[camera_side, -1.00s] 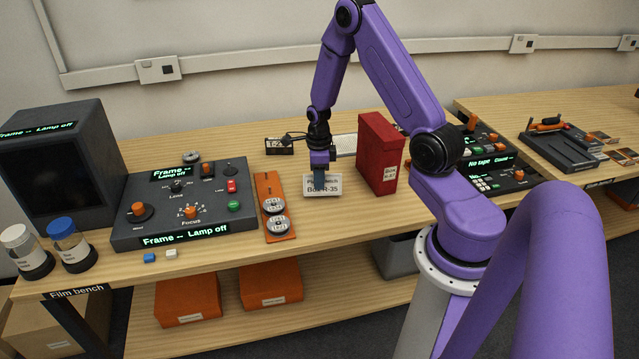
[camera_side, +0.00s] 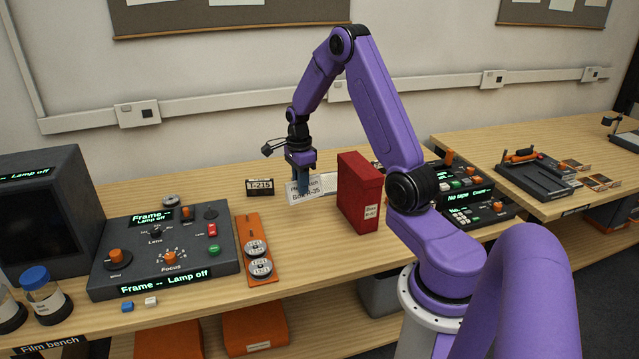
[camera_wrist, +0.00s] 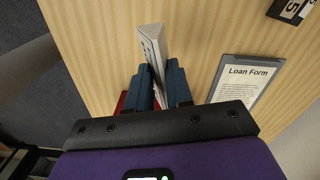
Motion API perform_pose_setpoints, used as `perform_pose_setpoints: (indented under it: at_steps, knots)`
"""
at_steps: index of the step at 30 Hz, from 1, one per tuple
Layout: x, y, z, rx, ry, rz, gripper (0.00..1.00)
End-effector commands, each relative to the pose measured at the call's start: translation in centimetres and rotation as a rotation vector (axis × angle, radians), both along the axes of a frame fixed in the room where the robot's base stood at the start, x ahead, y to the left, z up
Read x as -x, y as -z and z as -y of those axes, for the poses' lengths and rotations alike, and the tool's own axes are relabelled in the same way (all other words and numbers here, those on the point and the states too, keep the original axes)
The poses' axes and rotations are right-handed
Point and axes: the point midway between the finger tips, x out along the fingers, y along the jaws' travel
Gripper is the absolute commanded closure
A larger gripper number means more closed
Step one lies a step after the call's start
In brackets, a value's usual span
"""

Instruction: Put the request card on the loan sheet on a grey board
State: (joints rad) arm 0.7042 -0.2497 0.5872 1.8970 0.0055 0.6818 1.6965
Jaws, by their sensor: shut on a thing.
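My gripper (camera_side: 302,182) is shut on the request card (camera_side: 299,197), a small white card with dark print that seems to read "Box R-35". The card is upright above the bench. In the wrist view my gripper (camera_wrist: 159,75) shows its two blue fingers around the card (camera_wrist: 152,42), seen nearly edge-on. The loan sheet (camera_wrist: 247,78), headed "Loan Form", lies on its grey board, right of the fingers and apart from the card. In the side view a pale sheet (camera_side: 325,184) shows partly behind the card and the red box.
A red box (camera_side: 360,193) stands close to the right of my gripper. An orange strip with reels (camera_side: 256,245) and the grey Focus panel (camera_side: 165,250) are further left. Bare bench lies in front.

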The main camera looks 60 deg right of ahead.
Motion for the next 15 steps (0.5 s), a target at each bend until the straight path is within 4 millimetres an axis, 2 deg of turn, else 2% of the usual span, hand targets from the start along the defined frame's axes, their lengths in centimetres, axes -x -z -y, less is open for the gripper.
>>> perform_pose_setpoints:
  at_steps: [7, 15]
  knots:
    - [-1.3, -0.1, 4.6, -0.007, -0.343, -0.018, 1.0]
    - [-1.8, -0.2, 9.8, -0.008, -0.737, -0.045, 1.0]
